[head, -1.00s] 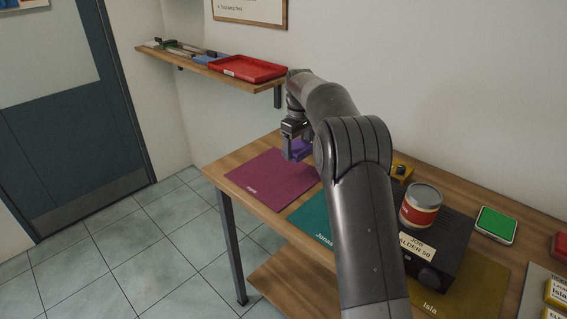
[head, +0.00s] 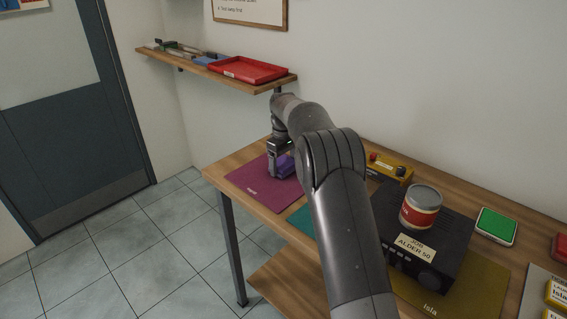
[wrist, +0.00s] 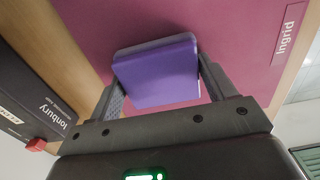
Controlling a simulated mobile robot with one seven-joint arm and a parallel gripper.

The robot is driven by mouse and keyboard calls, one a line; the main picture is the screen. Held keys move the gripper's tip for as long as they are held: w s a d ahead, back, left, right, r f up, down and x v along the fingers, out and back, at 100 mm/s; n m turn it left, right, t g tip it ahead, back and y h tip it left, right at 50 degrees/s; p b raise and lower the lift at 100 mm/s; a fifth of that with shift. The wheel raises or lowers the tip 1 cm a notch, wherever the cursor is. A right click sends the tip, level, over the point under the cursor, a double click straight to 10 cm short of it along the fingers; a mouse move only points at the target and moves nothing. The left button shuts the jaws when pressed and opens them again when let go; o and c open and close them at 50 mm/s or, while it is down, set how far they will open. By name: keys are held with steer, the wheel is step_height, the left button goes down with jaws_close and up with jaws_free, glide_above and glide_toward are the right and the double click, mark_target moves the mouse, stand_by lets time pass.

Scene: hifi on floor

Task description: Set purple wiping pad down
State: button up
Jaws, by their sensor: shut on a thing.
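The purple wiping pad (wrist: 158,74) is between the two fingers of my gripper (wrist: 160,88) in the wrist view. My gripper is shut on it, one finger on each side. In the head view the purple pad (head: 285,166) shows beside my gripper (head: 276,172), low over the magenta mat (head: 248,179) at the left end of the table. The mat also fills much of the wrist view (wrist: 235,40) and carries the name Ingrid. I cannot tell whether the pad touches the mat.
A teal mat (head: 302,219) lies right of the magenta one, partly behind my arm. A black device (head: 440,236) with a can (head: 421,206) on top stands further right, near a yellow box (head: 392,168). A wall shelf (head: 190,62) with a red tray (head: 248,70) hangs behind.

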mark_target(283, 162)
steer(key=o, duration=1)
step_height(283, 162, up, 12)
steer(key=s+d+r+m+t, duration=0.15)
steer(key=s+d+r, duration=0.25)
steer(key=s+r, duration=0.5)
steer(key=s+d+r+m+t, duration=0.1)
steer(key=s+d+r+m, duration=0.1)
steer(key=s, duration=0.5)
steer(key=s+d+r+m+t, duration=0.1)
steer(key=s+d+r, duration=0.1)
steer(key=s, duration=0.5)
steer(key=s+d+f+m, duration=0.1)
steer(key=s+f, duration=0.2)
steer(key=s, duration=0.5)
steer(key=s+d+f+m+t, duration=0.1)
steer(key=s+f, duration=0.3)
steer(key=s, duration=0.4)
steer(key=s+d+f+m+t, duration=0.1)
steer(key=s+d+f+m, duration=0.1)
steer(key=s, duration=0.7)
steer(key=shift+d+f+m, duration=0.1)
steer(key=shift+f+m, duration=0.15)
steer(key=shift+f, duration=0.65)
